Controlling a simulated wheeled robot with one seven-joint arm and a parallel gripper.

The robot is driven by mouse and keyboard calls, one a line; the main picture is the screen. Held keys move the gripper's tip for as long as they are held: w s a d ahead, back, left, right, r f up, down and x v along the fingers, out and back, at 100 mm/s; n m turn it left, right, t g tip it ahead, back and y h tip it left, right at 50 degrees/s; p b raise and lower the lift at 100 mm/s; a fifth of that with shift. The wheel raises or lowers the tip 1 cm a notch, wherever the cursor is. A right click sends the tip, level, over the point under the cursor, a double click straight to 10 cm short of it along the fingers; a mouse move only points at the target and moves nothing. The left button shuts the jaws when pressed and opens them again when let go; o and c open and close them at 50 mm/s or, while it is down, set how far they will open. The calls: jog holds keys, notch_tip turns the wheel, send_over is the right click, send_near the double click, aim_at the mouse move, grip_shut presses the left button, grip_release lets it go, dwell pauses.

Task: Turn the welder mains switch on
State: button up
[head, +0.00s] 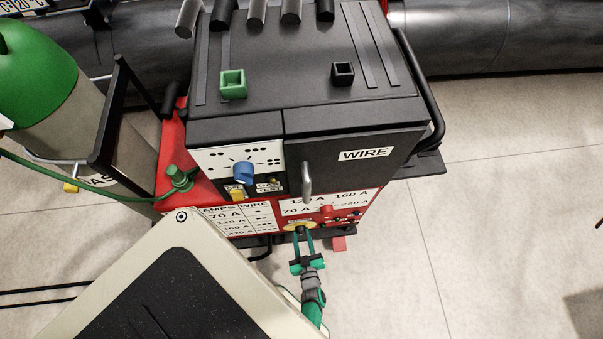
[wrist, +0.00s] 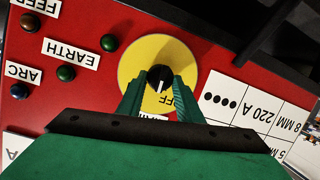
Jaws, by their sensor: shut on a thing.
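The welder (head: 215,215) is a red and black cabinet. Its mains switch is a black knob (wrist: 160,74) on a round yellow plate (wrist: 142,57), low on the red front panel. The plate's lower edge also shows in the head view (head: 290,227). My gripper (wrist: 159,82) has its green fingers on both sides of the knob and is shut on it. A white mark on the knob lies close to partly covered lettering ending in "FF", upside down in the wrist view. In the head view my gripper (head: 303,240) reaches the panel from below.
Small lamps (wrist: 66,73) labelled ARC, EARTH and FEED sit beside the switch. A blue knob (head: 244,172), a yellow switch (head: 237,194) and a grey handle (head: 307,181) are higher on the front. A green-topped gas cylinder (head: 40,70) stands left. Floor at right is clear.

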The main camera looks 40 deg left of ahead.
jog(key=m+y, duration=0.1)
jog(key=m, duration=0.2)
jog(key=m+g+y, duration=0.1)
jog(key=m, duration=0.2)
jog(key=shift+w+d+f+m+g+y, duration=0.2)
jog(key=shift+m+g+y, duration=0.1)
jog(key=shift+m, duration=0.5)
dwell(0.4)
jog(key=o, duration=1)
jog(key=shift+o, duration=0.2)
jog(key=shift+d, duration=0.1)
jog(key=v, duration=1)
jog(key=shift+d, duration=0.35)
